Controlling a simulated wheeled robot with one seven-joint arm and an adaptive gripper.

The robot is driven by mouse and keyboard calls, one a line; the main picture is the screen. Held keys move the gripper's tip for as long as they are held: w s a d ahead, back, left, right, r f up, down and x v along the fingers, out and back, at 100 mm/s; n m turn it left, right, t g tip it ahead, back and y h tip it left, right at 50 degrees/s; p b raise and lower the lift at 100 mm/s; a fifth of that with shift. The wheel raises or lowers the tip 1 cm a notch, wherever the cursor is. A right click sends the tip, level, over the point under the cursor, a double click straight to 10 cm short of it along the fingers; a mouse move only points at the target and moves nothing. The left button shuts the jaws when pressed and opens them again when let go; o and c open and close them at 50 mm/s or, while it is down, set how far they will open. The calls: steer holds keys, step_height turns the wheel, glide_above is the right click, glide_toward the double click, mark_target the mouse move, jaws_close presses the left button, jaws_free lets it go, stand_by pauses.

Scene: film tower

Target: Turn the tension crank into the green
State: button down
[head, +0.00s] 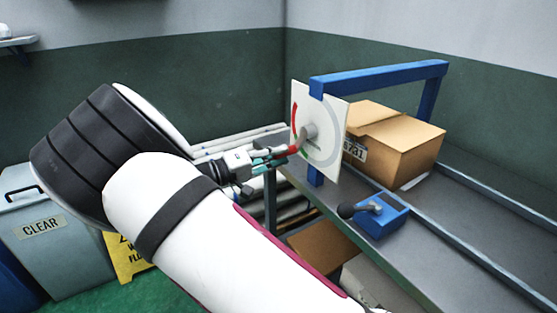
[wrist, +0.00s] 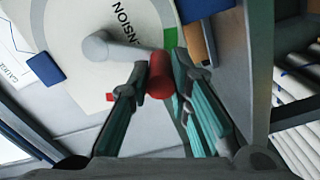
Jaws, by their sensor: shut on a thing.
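The tension crank is mounted on a white dial panel (head: 327,115) that hangs from a blue frame. Its grey hub (wrist: 97,45) and short grey arm show in the wrist view. The arm runs from the hub to a red handle (wrist: 160,76). My gripper (head: 289,153) is shut on that handle, with teal fingers on both sides of it in the wrist view (wrist: 156,85). A green band (wrist: 206,8) shows on the dial at the top of the wrist view. A red band (head: 294,114) shows on the dial's left side. My gripper hides part of the dial.
A blue frame (head: 380,76) stands on a grey bench (head: 448,228). A cardboard box (head: 405,143) sits behind the panel, and a blue block with a dark-handled lever (head: 382,216) sits in front. Pale rolls (head: 240,140) lie behind my gripper. A bin marked CLEAR (head: 45,245) stands left.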

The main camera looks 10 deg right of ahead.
steer(key=shift+w+a, duration=0.2)
steer(key=shift+w, duration=0.05)
stand_by(0.3)
steer(key=c, duration=1.4)
jaws_free()
steer(key=shift+c, duration=0.2)
steer(key=shift+a, duration=0.1)
steer(key=v, duration=1.1)
steer(key=shift+s+a+r, duration=0.25)
steer(key=shift+a, duration=0.05)
